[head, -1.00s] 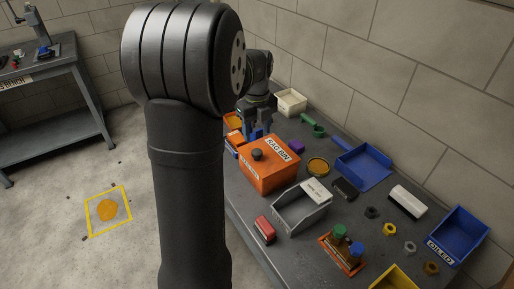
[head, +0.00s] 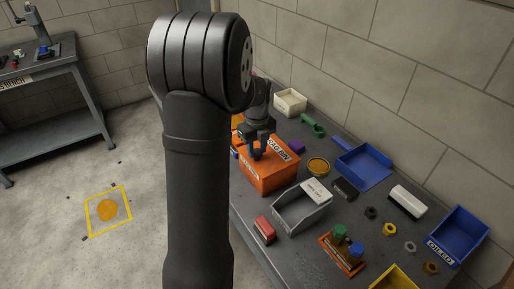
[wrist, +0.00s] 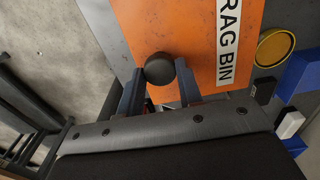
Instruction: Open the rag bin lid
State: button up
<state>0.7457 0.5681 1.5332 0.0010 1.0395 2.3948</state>
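The rag bin (head: 270,180) is an orange box on the grey bench in the head view, with its lid on. In the wrist view the orange lid (wrist: 196,40) carries a white "RAG BIN" label and a round dark knob (wrist: 159,68). My gripper (head: 257,152) is over the lid at the knob. In the wrist view its two fingers (wrist: 158,86) are apart, one on each side of the knob, with gaps visible. In the head view the gripper hides the knob.
A grey open bin (head: 302,212) stands in front of the rag bin, with a red block (head: 265,229) beside it. A yellow-orange round dish (head: 318,167) and a blue tray (head: 363,167) lie to the right. The wall runs behind the bench.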

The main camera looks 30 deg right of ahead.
grip_shut()
jog(key=shift+r, duration=0.1)
